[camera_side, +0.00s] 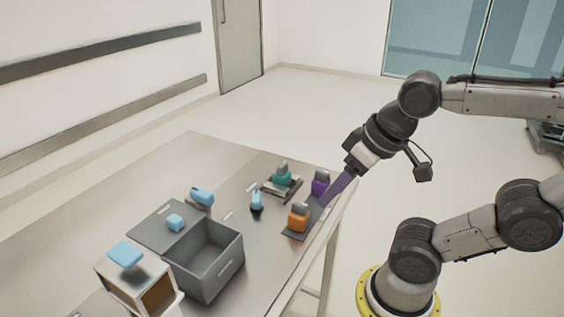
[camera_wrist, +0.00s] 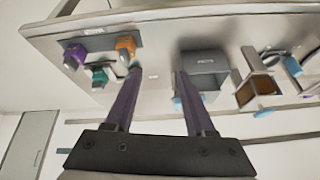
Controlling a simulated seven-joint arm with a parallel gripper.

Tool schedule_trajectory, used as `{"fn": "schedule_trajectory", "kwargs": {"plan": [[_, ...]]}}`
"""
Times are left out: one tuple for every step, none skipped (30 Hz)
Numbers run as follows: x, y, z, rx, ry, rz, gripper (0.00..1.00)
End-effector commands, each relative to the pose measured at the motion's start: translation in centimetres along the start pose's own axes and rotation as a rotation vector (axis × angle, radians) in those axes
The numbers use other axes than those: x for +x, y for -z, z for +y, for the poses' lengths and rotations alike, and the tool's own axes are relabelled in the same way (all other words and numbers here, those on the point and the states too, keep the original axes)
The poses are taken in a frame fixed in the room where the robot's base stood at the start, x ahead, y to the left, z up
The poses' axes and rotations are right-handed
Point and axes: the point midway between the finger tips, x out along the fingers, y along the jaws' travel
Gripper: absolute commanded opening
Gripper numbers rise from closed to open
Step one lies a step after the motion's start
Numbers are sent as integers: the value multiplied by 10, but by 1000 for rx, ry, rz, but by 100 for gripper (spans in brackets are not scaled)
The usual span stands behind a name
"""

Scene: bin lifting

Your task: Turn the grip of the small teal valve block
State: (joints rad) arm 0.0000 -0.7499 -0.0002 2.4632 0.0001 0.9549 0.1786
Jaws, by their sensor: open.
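The small teal valve block (camera_side: 282,178) stands on a small dark plate on the table, with a grey grip (camera_side: 283,166) on top. In the wrist view the teal block (camera_wrist: 100,76) is left of my fingers. My gripper (camera_side: 325,203) has purple fingers angled down above the table's right edge, near the purple and orange blocks. In the wrist view my gripper (camera_wrist: 159,72) has its fingers wide apart with nothing between them. The side view shows my gripper apart from the teal block, to its right and nearer the camera.
A purple block (camera_side: 320,185) and an orange block (camera_side: 298,217) have grey grips and share a dark plate. A grey bin (camera_side: 210,262), a box with a blue top (camera_side: 136,285) and small blue items stand to the left. The far-left table (camera_side: 150,180) is clear.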

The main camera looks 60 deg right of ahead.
Motion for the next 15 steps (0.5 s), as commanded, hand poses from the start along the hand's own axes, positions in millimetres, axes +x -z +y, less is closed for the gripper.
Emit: {"fn": "schedule_trajectory", "kwargs": {"plan": [[-10, 11, -2, 62, 2, 9, 55], [-14, 18, -3, 105, 0, 6, 55], [-20, 28, -3, 163, -5, 0, 55], [-23, 36, -3, 206, -10, -6, 55], [-26, 44, -3, 249, -15, -12, 55], [-30, 55, -3, 306, -23, -20, 55], [-32, 64, -2, 350, -31, -27, 55], [-34, 73, -1, 393, -39, -33, 55], [-36, 84, 1, 451, -51, -44, 55], [-37, 94, 2, 495, -60, -51, 55], [-37, 104, 4, 539, -71, -61, 55], [-37, 118, 8, 602, -86, -71, 55], [-36, 128, 11, 648, -98, -81, 55], [-34, 139, 15, 697, -112, -90, 55], [-31, 153, 21, 760, -130, -102, 55]]}}
